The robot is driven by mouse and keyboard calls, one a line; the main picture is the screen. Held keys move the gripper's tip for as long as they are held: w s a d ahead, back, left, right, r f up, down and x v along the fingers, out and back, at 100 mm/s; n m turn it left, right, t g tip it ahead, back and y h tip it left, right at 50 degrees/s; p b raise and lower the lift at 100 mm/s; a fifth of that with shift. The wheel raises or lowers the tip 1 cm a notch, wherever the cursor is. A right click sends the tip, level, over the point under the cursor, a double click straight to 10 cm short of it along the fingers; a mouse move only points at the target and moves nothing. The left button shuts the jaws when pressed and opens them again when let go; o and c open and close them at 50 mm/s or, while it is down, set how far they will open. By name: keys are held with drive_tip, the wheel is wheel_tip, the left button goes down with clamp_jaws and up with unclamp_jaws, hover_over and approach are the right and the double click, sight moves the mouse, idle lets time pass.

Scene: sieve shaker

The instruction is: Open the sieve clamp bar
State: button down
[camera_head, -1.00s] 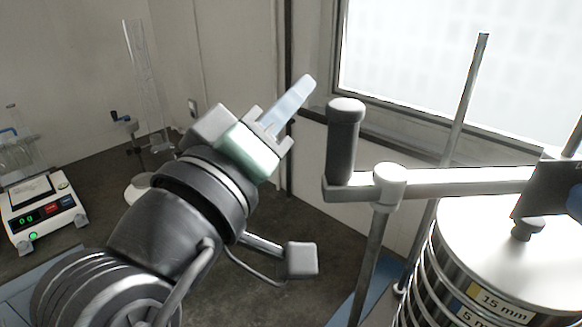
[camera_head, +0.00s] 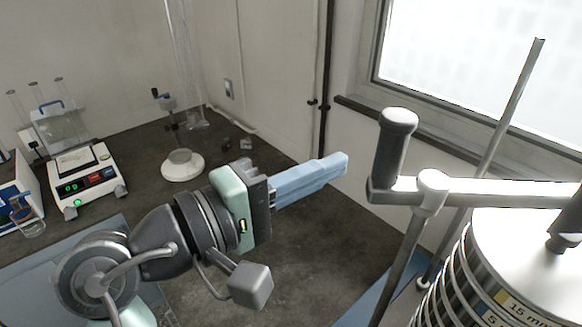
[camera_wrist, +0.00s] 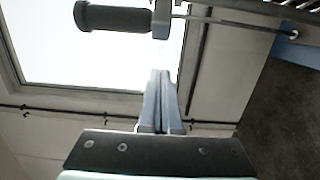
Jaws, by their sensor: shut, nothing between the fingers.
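The sieve clamp bar (camera_head: 500,192) is a light metal bar across the top of the sieve stack (camera_head: 510,240). Its dark upright handle (camera_head: 392,148) stands at the bar's left end, beside the pivot on a metal post (camera_head: 402,262). My gripper (camera_head: 345,164) has pale blue fingers, shut and empty. It is left of the handle and apart from it, pointing right. In the wrist view the handle (camera_wrist: 115,17) lies sideways at the upper left, beyond the shut fingertips (camera_wrist: 160,75). The bar's right end is cut off by the head view's edge.
A second rod (camera_head: 505,115) rises behind the bar, near the window (camera_head: 480,60). A digital scale (camera_head: 85,180), a small stand with a white round base (camera_head: 182,165) and glassware are at the left. The dark bench below my gripper is mostly clear.

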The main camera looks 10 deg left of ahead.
drive_tip(key=shift+s+d+p, duration=0.45)
drive_tip(key=shift+d+p, duration=0.2)
drive_tip(key=shift+s+d+p, duration=0.4)
drive_tip(key=shift+d+p, duration=0.25)
drive_tip(key=shift+s, duration=0.1)
